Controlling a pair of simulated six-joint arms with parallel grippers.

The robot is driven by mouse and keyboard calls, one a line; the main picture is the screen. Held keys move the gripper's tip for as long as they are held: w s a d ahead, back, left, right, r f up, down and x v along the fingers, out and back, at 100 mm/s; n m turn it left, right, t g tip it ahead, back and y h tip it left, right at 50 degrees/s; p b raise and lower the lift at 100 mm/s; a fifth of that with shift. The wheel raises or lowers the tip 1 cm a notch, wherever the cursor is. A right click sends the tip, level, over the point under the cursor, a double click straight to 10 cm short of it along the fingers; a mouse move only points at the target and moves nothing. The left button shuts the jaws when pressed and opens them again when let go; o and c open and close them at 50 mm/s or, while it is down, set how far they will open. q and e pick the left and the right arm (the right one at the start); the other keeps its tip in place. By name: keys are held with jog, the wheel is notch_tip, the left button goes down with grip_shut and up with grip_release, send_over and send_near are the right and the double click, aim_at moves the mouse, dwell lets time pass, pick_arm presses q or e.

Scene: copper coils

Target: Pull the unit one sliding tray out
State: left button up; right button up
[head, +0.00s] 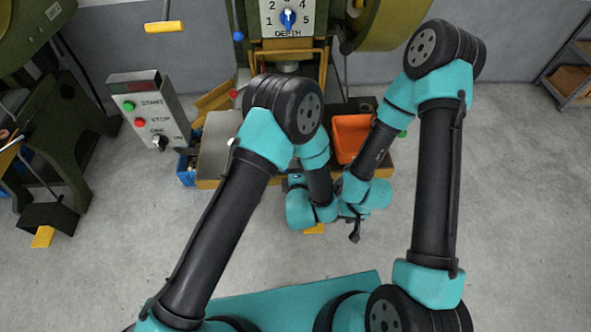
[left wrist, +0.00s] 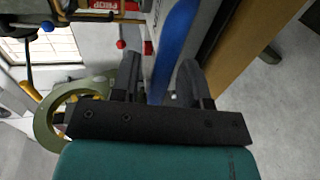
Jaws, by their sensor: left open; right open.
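The press (head: 288,60) with a depth dial stands ahead of me, over a tan-edged bench (head: 212,150). I cannot make out which part is the unit one sliding tray; my arms hide much of the bench front. My left gripper (left wrist: 160,75) shows in the left wrist view with its fingers apart. A long blue part (left wrist: 177,40) lies beyond and partly between the fingers, and I cannot tell whether they touch it. My right gripper (head: 354,228) is low in front of the bench, close to my left wrist; it is open, its jaws mostly hidden.
An orange bin (head: 353,136) sits on the bench. A control box (head: 148,108) with start and stop buttons stands to its left, with a blue bin (head: 185,170) below. A green machine (head: 45,120) is at far left, a shelf (head: 570,75) at far right. The right floor is clear.

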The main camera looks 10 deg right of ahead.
pick_arm(q)
jog(key=v, duration=1.2)
dwell(0.3)
jog(key=w+a+f+m+g, duration=0.2)
jog(key=a+f+m+g, duration=0.15)
jog(key=a, duration=0.35)
jog(key=w+a+f+m+g, duration=0.3)
jog(key=a+f+g, duration=0.15)
jog(key=a, duration=0.35)
jog(key=s+a+f+m+g+h, duration=0.1)
jog(key=s+a+m+g, duration=0.2)
jog(key=a, duration=0.5)
jog(key=s+a+f+m+g+h, duration=0.1)
jog(key=s+a+m+g, duration=0.2)
jog(key=s+a+m, duration=0.2)
jog(key=s+a, duration=0.1)
jog(key=a, duration=0.1)
jog(key=shift+a+g, duration=0.4)
jog(key=shift+m, duration=0.25)
dwell(2.9)
